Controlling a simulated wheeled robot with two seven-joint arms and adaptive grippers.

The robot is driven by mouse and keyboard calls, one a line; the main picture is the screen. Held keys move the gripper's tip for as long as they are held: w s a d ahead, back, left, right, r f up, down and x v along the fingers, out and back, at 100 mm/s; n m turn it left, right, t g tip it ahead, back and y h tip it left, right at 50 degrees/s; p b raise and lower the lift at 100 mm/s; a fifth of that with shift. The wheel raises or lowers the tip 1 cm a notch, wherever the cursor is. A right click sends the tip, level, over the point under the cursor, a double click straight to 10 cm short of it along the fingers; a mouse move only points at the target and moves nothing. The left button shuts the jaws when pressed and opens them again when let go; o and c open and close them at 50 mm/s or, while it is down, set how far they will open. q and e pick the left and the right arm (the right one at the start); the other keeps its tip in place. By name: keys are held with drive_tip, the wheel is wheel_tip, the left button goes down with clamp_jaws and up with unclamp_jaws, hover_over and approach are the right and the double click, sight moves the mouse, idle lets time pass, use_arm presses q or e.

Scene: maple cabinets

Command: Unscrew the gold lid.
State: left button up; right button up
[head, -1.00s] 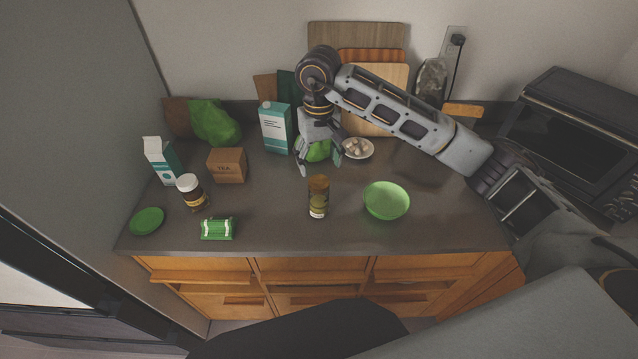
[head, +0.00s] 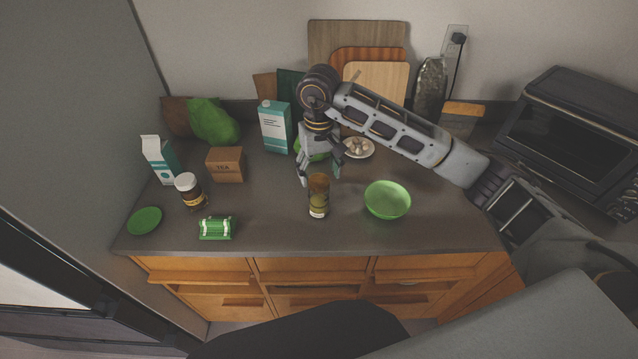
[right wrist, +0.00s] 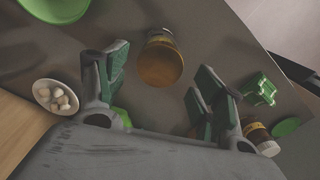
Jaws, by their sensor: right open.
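In the right wrist view the lid (right wrist: 160,66) shows as a brownish gold disc, seen from above, between and beyond the fingers. My right gripper (head: 320,176) is open and empty, fingers pointing down, just behind and above the jar. I see no contact with the lid. My left gripper is not in view.
A green bowl (head: 387,200) stands right of the jar. A green-and-white packet (head: 216,228), a white-lidded jar (head: 189,191) and a tea box (head: 225,164) are to the left. A plate of pale pieces (head: 358,148) lies behind. Counter directly beside the jar is clear.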

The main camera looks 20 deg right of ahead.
sight(319, 181)
drive_tip(key=shift+f+b, duration=0.3)
drive_tip(key=shift+f, duration=0.9)
drive_tip(key=shift+c, duration=0.3)
drive_tip(key=c, duration=0.9)
drive_tip(key=shift+f, duration=0.1)
drive_tip(key=shift+s+f+b, duration=0.15)
drive_tip(key=shift+f+b, duration=0.05)
drive_tip(key=shift+b, duration=0.35)
idle(0.5)
drive_tip(key=shift+n+b, duration=1.6)
drive_tip(key=shift+n+b, duration=1.15)
drive_tip(key=shift+n, duration=0.05)
